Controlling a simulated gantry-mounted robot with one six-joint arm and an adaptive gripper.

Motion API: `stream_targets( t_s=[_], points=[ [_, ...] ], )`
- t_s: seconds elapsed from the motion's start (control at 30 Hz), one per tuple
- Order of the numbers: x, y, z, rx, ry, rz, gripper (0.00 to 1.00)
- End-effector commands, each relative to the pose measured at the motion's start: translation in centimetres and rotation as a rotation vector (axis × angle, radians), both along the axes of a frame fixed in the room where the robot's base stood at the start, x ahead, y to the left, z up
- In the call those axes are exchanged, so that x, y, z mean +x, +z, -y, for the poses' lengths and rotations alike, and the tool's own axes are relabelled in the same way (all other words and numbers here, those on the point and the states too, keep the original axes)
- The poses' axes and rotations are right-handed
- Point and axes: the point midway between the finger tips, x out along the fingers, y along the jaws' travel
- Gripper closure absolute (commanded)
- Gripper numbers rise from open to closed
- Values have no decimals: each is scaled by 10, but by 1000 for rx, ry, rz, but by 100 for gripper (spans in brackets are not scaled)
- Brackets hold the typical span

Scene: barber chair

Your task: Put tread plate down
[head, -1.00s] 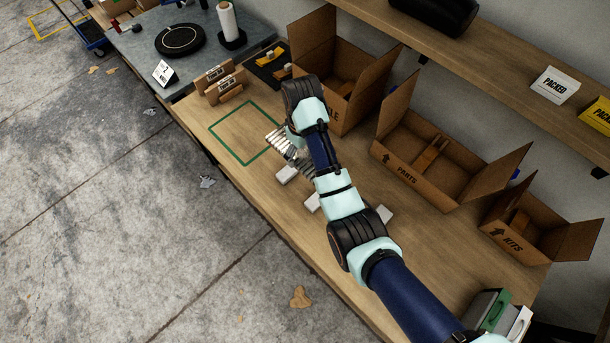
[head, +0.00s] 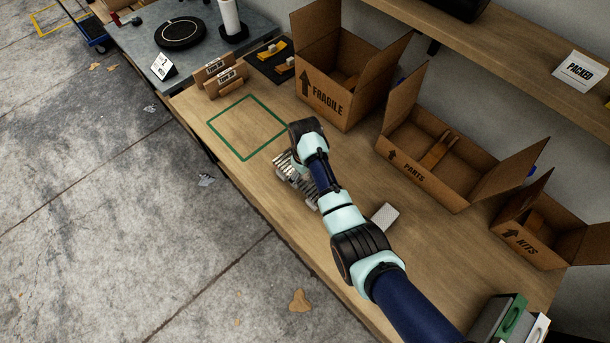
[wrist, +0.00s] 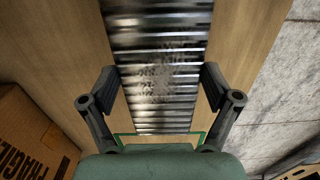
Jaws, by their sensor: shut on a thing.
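The tread plate, a shiny ridged metal piece, fills the space between my fingers in the wrist view (wrist: 158,40). It also shows under my wrist in the head view (head: 284,167). My gripper (wrist: 162,85) is shut on it, one finger at each long side. A green square outline (head: 220,139) is marked on the wooden table (head: 270,205), and the plate is just off its lower right corner. In the wrist view, part of the green outline (wrist: 205,138) shows beyond the plate. I cannot tell whether the plate touches the table.
A pale patterned plate (head: 385,214) lies right of my arm. Open cartons marked FRAGILE (head: 328,102), PARTS (head: 412,170) and KITS (head: 525,243) line the back. Brown holders (head: 222,80) stand beyond the green square. The square is empty.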

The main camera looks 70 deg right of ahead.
Motion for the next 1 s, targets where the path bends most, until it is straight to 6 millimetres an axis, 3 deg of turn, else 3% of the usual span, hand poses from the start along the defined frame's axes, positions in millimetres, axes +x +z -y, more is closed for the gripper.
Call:
stream_targets(
  t_s=[0.6,0.63,0.7,1.0],
  points=[
    [1,-10,1,-4,0,3,81],
    [0,-11,1,-2,0,1,9],
    [0,-11,1,-2,0,1,0],
    [0,-10,1,-2,0,1,0]
  ],
)
